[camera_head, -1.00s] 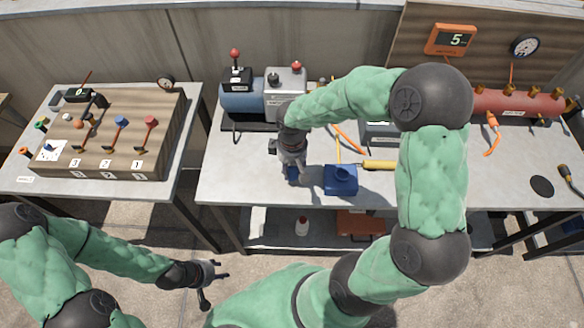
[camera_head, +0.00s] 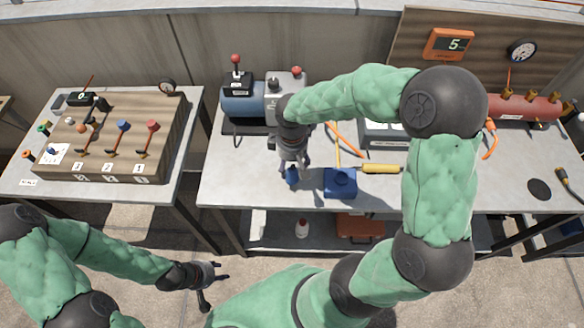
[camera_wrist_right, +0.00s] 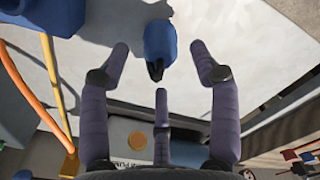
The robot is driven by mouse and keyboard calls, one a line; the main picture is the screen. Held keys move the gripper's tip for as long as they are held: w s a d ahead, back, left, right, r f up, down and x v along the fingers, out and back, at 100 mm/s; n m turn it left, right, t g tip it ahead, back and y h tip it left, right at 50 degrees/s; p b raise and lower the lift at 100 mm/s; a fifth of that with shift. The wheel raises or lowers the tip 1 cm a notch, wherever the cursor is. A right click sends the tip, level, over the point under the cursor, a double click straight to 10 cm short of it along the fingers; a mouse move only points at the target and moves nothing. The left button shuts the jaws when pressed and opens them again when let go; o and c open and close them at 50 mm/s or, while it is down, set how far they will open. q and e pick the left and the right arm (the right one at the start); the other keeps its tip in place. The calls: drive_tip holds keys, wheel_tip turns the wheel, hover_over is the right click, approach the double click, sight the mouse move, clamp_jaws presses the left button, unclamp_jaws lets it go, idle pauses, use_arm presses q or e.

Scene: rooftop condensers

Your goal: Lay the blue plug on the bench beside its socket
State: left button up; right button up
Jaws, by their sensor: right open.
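The blue plug (camera_head: 291,178) lies on the grey bench (camera_head: 235,184), left of the blue socket box (camera_head: 341,183) and apart from it. My right gripper (camera_head: 292,165) is just behind and above the plug. In the right wrist view, the plug (camera_wrist_right: 160,42) shows between and beyond the spread fingers of this gripper (camera_wrist_right: 159,65), with a visible gap on both sides. Part of the socket box (camera_wrist_right: 45,12) shows at the top left there. My left gripper (camera_head: 215,283) hangs empty over the floor in front of the benches, its fingers apart.
A yellow-handled tool (camera_head: 381,169) lies right of the socket. A blue motor unit (camera_head: 241,101) stands behind my right gripper, and a red tank (camera_head: 525,106) at the back right. A wooden lever panel (camera_head: 112,150) stands on the left table. Bench left of the plug is clear.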

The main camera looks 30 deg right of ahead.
sight(292, 171)
wheel_tip(292, 171, up, 8)
drive_tip(key=p, duration=0.2)
idle(2.2)
